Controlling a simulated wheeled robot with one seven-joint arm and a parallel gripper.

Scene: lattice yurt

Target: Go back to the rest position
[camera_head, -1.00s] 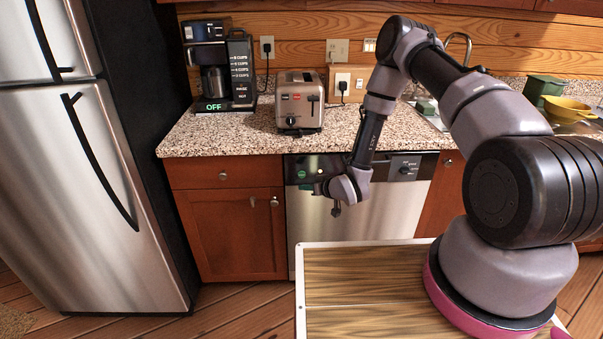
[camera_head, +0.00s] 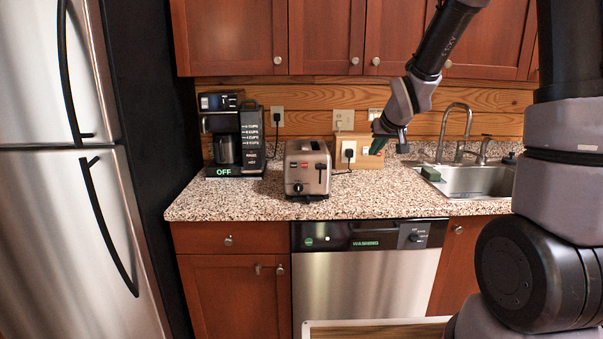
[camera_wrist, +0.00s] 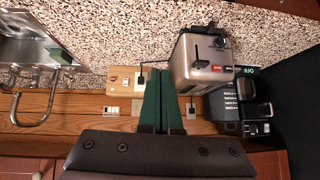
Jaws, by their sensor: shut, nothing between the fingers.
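My gripper (camera_head: 377,146) is raised to about the height of the wall outlets, right of the toaster in the head view. Its green fingers also show in the wrist view (camera_wrist: 161,76), pressed together with nothing between them. My arm comes down to it from the upper right of the head view. The toaster (camera_head: 307,170) stands on the speckled counter (camera_head: 250,205); in the wrist view it appears at the upper right (camera_wrist: 200,62). No gap to any object can be judged exactly.
A coffee maker (camera_head: 230,140) stands left of the toaster. A sink with a faucet (camera_head: 454,130) is at the right. Upper cabinets (camera_head: 325,35) hang above. A dishwasher (camera_head: 350,285) is below the counter, and a steel fridge (camera_head: 50,200) is at the left.

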